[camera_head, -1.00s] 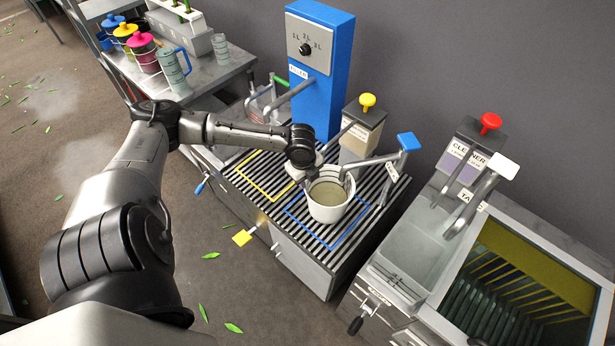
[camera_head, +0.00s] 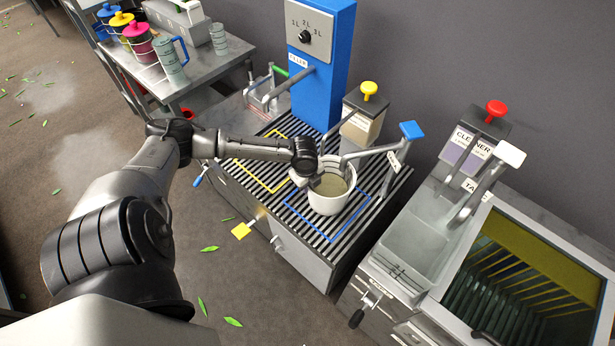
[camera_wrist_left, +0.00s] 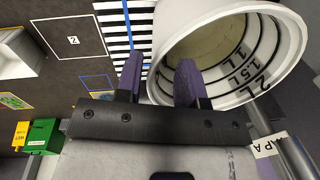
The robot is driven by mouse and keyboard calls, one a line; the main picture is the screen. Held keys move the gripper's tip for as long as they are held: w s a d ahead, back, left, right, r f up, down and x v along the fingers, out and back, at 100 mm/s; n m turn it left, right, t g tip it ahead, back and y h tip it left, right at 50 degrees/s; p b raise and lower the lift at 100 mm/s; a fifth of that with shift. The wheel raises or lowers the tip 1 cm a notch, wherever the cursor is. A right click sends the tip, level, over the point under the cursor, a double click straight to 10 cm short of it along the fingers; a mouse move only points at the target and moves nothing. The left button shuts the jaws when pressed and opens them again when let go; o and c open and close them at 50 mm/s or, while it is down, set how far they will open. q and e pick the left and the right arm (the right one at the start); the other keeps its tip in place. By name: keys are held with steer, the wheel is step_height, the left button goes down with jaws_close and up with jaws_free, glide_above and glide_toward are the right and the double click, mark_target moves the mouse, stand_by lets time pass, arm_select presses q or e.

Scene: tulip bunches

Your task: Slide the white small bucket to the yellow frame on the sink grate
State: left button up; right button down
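The white small bucket (camera_head: 328,204) stands on the striped sink grate (camera_head: 340,240) inside the blue frame (camera_head: 290,210). It looks part-filled with a dull yellowish liquid. The yellow frame (camera_head: 240,170) lies to its left on the same grate, partly covered by my left arm. My left gripper (camera_head: 322,182) is at the bucket's left rim. In the left wrist view, the fingers (camera_wrist_left: 160,80) are apart, one outside the bucket and one over its opening, with the rim (camera_wrist_left: 158,50) between them. Contact with the wall cannot be told. My right gripper is not seen.
A blue-handled tap (camera_head: 385,148) reaches over the bucket from the right. A yellow-topped dispenser (camera_head: 362,115) and a blue column (camera_head: 325,75) stand behind the grate. A sink basin (camera_head: 415,245) is at right. The grate inside the yellow frame looks empty.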

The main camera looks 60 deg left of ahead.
mark_target(310, 192)
arm_select(q)
steer(key=shift+w+f+b, duration=0.15)
steer(key=shift+f+b, duration=0.1)
steer(key=shift+f, duration=0.85)
steer(key=shift+w+f+b, duration=0.1)
steer(key=shift+f+b, duration=0.15)
steer(key=shift+f, duration=0.85)
jaws_close()
